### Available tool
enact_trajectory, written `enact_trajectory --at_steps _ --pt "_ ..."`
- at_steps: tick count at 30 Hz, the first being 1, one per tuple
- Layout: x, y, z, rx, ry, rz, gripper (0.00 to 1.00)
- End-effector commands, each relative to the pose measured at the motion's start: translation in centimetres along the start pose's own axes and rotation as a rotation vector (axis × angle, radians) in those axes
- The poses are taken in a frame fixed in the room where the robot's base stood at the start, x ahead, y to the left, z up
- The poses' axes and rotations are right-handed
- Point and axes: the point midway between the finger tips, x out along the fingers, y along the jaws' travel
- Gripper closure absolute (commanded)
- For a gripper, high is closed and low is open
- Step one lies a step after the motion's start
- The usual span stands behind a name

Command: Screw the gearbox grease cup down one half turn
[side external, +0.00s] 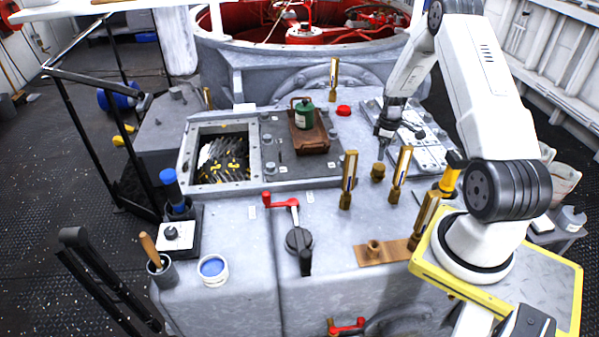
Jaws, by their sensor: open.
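A short brass cup with a round cap (378,172), which looks like the grease cup, stands upright on the grey gearbox top (325,215). It sits between two tall brass-framed gauges, one on its left (348,180) and one on its right (401,175). My gripper (384,141) points down just above the brass cup in the picture, apart from it. Its dark jaws are small here, and they look open with nothing between them. The cup's base and thread are too small to make out.
An open hatch (188,160) shows gears at left. A brown tray (318,147) holds a green can (304,114). A red cap (344,110) and a bolted plate (432,157) lie behind.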

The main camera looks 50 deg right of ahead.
Motion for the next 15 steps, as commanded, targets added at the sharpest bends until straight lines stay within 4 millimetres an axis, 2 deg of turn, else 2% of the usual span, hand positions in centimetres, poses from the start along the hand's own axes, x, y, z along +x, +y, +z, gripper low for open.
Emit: enact_trajectory --at_steps 15 --pt "5.4 -0.1 0.0 0.000 0.001 -0.001 0.01"
